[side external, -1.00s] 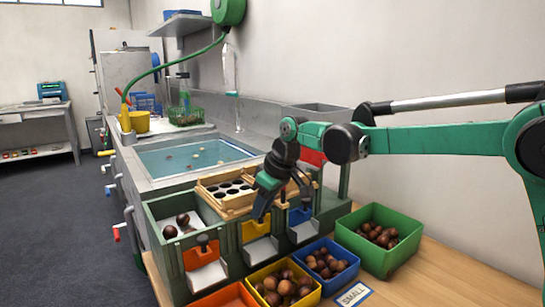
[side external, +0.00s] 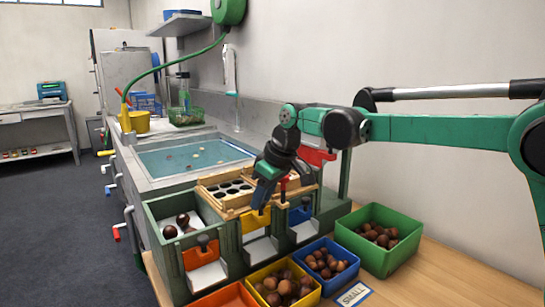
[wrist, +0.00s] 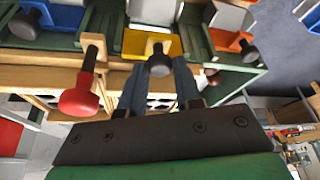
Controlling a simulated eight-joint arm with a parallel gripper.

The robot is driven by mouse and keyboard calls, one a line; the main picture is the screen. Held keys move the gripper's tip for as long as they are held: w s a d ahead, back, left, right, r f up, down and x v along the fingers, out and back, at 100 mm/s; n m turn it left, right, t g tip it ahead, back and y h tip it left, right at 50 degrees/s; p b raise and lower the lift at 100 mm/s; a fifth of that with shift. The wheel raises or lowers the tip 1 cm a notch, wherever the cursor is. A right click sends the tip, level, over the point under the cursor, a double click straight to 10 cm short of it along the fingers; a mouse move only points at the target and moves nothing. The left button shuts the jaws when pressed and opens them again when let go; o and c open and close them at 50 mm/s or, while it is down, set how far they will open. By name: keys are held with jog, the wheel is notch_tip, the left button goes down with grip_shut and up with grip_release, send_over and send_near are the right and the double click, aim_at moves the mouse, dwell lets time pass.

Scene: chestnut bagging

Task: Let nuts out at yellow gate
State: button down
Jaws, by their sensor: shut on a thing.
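The yellow gate (side external: 254,221) is in the front of the green sorter, between the orange gate (side external: 200,255) and the blue gate (side external: 299,215). It stands raised, with a pale opening and chute (side external: 261,247) below it. My gripper (side external: 262,200) is shut on its dark knob, seen between the fingers in the wrist view (wrist: 159,62). The yellow bin (side external: 250,287) under that chute holds several brown nuts. I see no nuts on the chute. The space behind the gate is hidden by my gripper and the wooden tray.
A wooden tray with round holes (side external: 226,205) lies close behind the gates. A red-knobbed handle (wrist: 80,101) stands beside my fingers. A blue bin (side external: 325,279) and a green bin (side external: 388,263) hold nuts at the right. A water basin lies behind.

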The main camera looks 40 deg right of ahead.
jog(key=c, duration=0.9)
grip_release()
jog(key=shift+r, duration=0.15)
jog(key=v, duration=0.5)
jog(key=shift+s+d+r, duration=0.1)
jog(key=shift+s+r, duration=0.05)
jog(key=shift+r, duration=0.1)
jog(key=s+d+f+m+t, duration=0.1)
jog(key=s+f, duration=0.2)
jog(key=s, duration=0.2)
jog(key=s+d+f+m+t+h, duration=0.1)
jog(key=s+f+m, duration=0.1)
jog(key=s, duration=0.3)
jog(key=s+d+f+m+t, duration=0.1)
jog(key=s+f, duration=0.3)
jog(key=s, duration=0.2)
jog(key=shift+s+d+f+m+h, duration=0.1)
jog(key=shift+d+f+m+h, duration=0.1)
jog(key=shift+f+m+h, duration=0.1)
